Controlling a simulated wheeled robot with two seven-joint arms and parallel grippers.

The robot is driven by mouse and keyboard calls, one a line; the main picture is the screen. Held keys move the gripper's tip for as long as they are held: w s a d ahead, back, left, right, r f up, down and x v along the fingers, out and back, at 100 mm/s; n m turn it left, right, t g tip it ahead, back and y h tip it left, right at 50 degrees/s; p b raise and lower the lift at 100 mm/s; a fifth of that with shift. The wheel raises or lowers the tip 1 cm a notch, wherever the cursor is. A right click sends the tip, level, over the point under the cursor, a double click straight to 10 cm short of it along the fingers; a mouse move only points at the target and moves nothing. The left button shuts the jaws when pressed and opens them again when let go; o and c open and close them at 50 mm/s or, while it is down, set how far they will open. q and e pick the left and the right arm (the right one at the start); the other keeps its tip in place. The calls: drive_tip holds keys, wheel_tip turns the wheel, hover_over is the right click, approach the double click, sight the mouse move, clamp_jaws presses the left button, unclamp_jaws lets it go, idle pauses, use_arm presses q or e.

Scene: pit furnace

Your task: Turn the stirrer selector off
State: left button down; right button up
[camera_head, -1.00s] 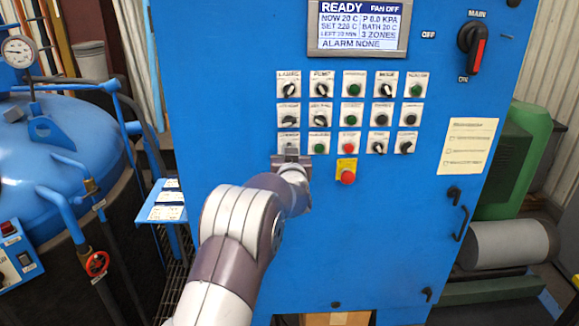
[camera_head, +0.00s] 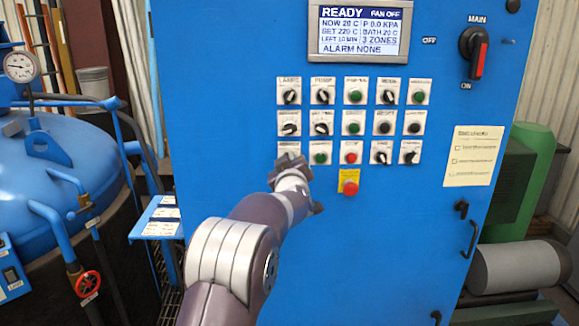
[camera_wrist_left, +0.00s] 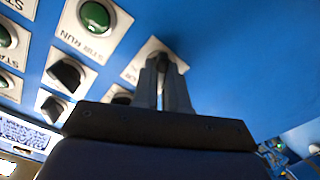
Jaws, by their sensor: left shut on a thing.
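The selector that I take for the stirrer selector is the bottom-left one on the blue panel; its label plate (camera_head: 289,146) shows just above my left gripper (camera_head: 289,160). In the head view the gripper hides its knob, and the label is too blurred to read. In the left wrist view my two fingers (camera_wrist_left: 163,72) are closed around the dark knob (camera_wrist_left: 162,58) on a white plate (camera_wrist_left: 140,66). The knob's exact angle cannot be told. My right gripper is in neither view.
Rows of selectors and green buttons surround the held knob. A green button (camera_head: 320,158) is just right of it. A red emergency button (camera_head: 350,188) on a yellow plate sits lower right. The display (camera_head: 358,30) and main switch (camera_head: 474,48) are higher up.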

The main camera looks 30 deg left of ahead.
use_arm(q)
drive_tip(key=shift+r, duration=0.1)
idle(0.3)
drive_tip(key=c, duration=1.2)
unclamp_jaws()
drive_tip(key=shift+o, duration=0.2)
drive_tip(key=shift+s, duration=0.1)
drive_tip(key=b+v, duration=0.3)
drive_tip(key=v, duration=0.9)
drive_tip(key=shift+s+d, duration=0.2)
drive_tip(key=shift+s, duration=0.1)
